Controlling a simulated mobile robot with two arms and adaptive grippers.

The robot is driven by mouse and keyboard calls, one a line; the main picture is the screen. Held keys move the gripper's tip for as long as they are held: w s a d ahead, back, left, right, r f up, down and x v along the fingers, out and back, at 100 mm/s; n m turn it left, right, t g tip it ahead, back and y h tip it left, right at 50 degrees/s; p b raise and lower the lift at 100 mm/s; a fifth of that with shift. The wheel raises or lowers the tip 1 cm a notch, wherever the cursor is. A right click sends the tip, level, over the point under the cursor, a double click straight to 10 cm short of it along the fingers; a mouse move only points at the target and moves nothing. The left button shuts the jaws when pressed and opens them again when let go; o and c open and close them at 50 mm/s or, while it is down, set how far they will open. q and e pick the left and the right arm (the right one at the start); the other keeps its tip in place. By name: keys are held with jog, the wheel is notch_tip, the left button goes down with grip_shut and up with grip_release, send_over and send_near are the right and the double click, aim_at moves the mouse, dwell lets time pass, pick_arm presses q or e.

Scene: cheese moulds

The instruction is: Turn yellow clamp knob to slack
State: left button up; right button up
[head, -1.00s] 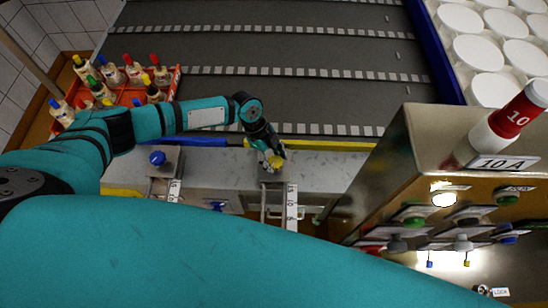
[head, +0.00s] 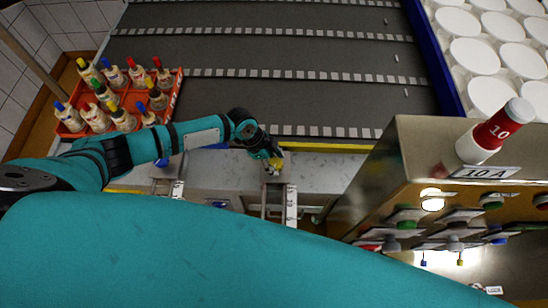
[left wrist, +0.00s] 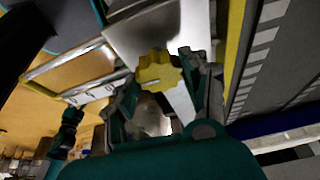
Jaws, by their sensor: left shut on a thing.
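The yellow clamp knob (head: 277,161) sits on the grey metal ledge at the near edge of the conveyor, above a short slide with a ruler scale. In the left wrist view the knob (left wrist: 158,70) is a lobed yellow wheel. My left gripper (head: 272,163) reaches down onto it, and its fingers (left wrist: 160,78) lie on either side of the knob, shut on it. The gripper hides part of the knob in the head view. My right gripper is not in view.
An orange crate (head: 172,99) of bottles stands at the left. A metal control box (head: 400,165) with a red-and-white bottle (head: 497,130) is close on the right.

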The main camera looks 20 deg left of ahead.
pick_arm(q)
jog(key=n+p, duration=0.1)
jog(key=n, duration=0.1)
jog(key=n+t+p, duration=0.1)
jog(key=shift+s+d+r+n, duration=0.15)
jog(key=shift+r+n, duration=0.05)
jog(key=shift+n, duration=0.2)
jog(key=n+t+y+p, duration=0.1)
jog(key=n, duration=0.1)
jog(key=shift+f+n, duration=0.1)
jog(key=shift+n, duration=0.3)
jog(key=n+y, duration=0.1)
jog(key=n, duration=0.2)
jog(key=n+t+y, duration=0.1)
jog(key=n, duration=0.2)
jog(key=shift+d, duration=0.15)
jog(key=n+y, duration=0.1)
jog(key=n, duration=0.2)
jog(key=n+y, duration=0.1)
jog(key=n, duration=0.2)
jog(key=shift+y, duration=0.3)
jog(key=o, duration=1.2)
jog(key=shift+c, duration=0.2)
jog(key=v, duration=1.2)
jog(key=shift+s, duration=0.15)
